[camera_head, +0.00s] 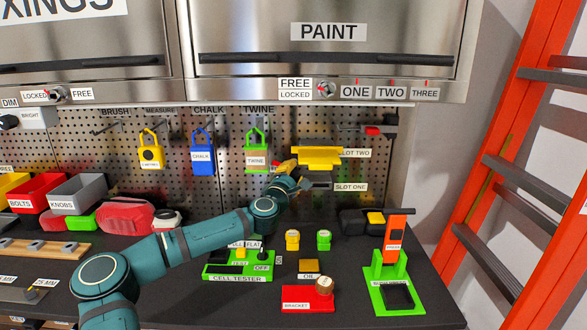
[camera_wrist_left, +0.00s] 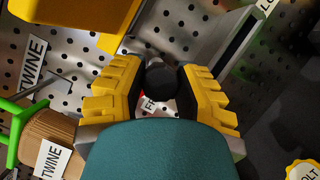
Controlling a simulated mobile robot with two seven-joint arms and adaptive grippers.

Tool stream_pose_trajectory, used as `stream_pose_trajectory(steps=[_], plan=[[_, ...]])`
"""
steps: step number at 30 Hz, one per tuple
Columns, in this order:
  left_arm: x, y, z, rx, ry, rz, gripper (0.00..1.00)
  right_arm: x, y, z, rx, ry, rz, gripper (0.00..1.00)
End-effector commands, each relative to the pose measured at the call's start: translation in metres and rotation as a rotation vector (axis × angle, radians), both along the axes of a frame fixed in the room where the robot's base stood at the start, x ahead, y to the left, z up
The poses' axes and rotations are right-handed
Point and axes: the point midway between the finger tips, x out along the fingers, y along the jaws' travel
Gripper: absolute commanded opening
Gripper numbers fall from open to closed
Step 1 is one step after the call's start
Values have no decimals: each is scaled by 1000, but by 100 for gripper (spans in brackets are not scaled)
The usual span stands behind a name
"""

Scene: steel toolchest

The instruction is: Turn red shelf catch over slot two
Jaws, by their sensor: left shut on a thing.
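My left gripper (camera_head: 289,167) reaches to the pegboard, just left of the yellow shelf (camera_head: 318,155) by the SLOT TWO label (camera_head: 356,153). In the left wrist view, its yellow fingers (camera_wrist_left: 163,92) are shut on the sides of a dark round knob (camera_wrist_left: 161,76). A little red and a partly hidden label beginning FR show behind the knob. This appears to be the shelf catch; my gripper covers most of it in the head view. The yellow shelf (camera_wrist_left: 75,18) is at the top left of the wrist view. My right gripper is out of view.
A grey SLOT ONE shelf (camera_head: 318,186) sits just below right. Under my arm stands the green cell tester (camera_head: 225,270). A bracket with a red piece (camera_head: 372,131) is at right.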

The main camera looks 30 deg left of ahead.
Motion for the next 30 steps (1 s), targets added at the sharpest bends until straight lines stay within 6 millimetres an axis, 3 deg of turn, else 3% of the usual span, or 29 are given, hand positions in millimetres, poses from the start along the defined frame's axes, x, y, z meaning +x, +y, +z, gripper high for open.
stream_pose_trajectory(steps=[2,30], plan=[[0,0,7,73,36,3,0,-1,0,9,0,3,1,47],[1,-2,8,811,485,2,0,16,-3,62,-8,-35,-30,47]])
